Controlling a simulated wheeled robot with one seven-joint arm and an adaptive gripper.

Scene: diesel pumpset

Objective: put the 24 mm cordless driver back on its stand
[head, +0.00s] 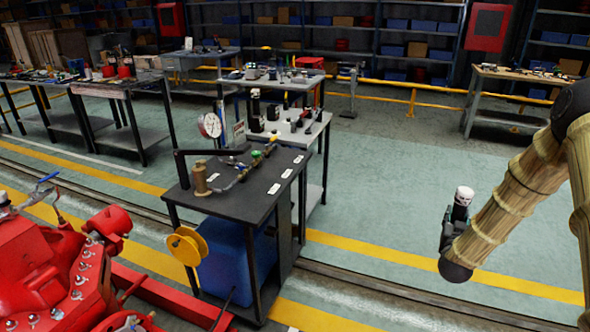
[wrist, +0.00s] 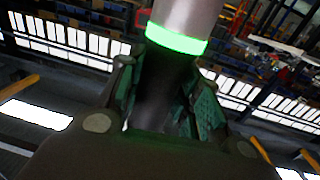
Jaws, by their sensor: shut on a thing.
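My gripper (head: 449,232) is at the right in the head view, raised over open floor. In the wrist view the gripper (wrist: 165,95) has its green-padded fingers closed around the dark grip of a driver (wrist: 180,22). That driver has a glowing green ring and a grey metal barrel beyond the fingers. In the head view the held driver (head: 464,196) shows as a pale-topped dark shape above the gripper. Its size marking is not readable. A similar pale-topped dark tool (head: 255,104) stands upright on the grey-topped table (head: 312,130). I cannot tell which fixture is the stand.
A dark bench (head: 236,200) with a gauge, brass fittings and valves stands in front of the grey table. The red pumpset (head: 60,265) is at lower left. Another bench (head: 500,76) is at right. Floor between my gripper and the grey table is clear.

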